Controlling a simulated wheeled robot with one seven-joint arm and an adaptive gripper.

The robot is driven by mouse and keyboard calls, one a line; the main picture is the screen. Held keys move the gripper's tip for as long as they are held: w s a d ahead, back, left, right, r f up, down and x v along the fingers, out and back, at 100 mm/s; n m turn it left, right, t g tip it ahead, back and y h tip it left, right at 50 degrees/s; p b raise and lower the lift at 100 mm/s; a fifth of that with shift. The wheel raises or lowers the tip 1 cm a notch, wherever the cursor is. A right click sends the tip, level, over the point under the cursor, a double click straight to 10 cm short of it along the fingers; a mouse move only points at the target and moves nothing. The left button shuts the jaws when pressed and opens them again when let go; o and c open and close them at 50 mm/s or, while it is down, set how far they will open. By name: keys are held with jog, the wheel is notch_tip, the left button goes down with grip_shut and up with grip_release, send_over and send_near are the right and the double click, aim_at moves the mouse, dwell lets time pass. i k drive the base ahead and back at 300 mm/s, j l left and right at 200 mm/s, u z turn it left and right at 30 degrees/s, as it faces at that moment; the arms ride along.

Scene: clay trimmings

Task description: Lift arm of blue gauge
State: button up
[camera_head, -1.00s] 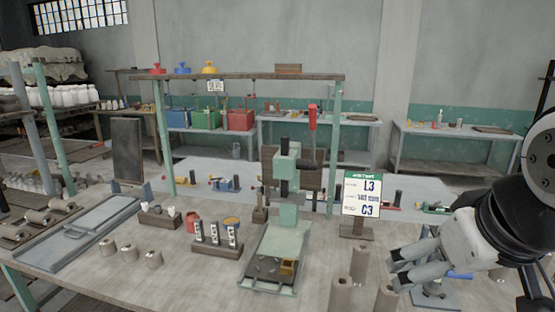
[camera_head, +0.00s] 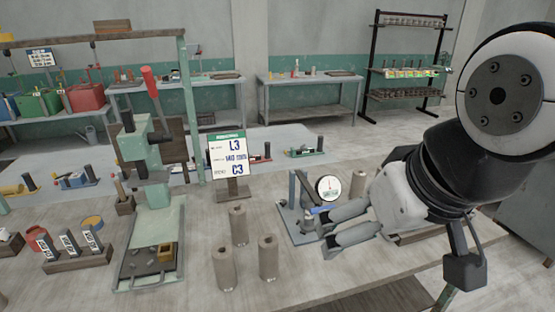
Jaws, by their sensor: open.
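The gauge (camera_head: 328,188) stands on the bench right of centre, with a round white dial, a grey-blue upright and a flat blue-grey base. A small bright blue piece (camera_head: 318,210) shows low beside the dial, by my upper finger; it looks like the arm of the gauge. My gripper (camera_head: 320,237) reaches in from the right, in front of the gauge, with its two fingers apart and nothing between them. The fingers hide part of the gauge and its base. I cannot tell whether a finger touches it.
Several upright clay-coloured cylinders (camera_head: 239,225) stand left of the gauge. Behind them is a sign (camera_head: 228,157) reading L3 and C3. A green press with a red handle (camera_head: 150,88) stands further left. The bench front is clear below my gripper.

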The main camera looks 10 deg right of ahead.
aim_at(314, 198)
jog(key=z, duration=0.25)
jog(key=j, duration=0.55)
jog(key=i+j+u, duration=0.15)
jog(key=j, duration=0.45)
jog(key=i+j, duration=0.1)
jog(key=j, duration=0.45)
jog(key=u, duration=0.05)
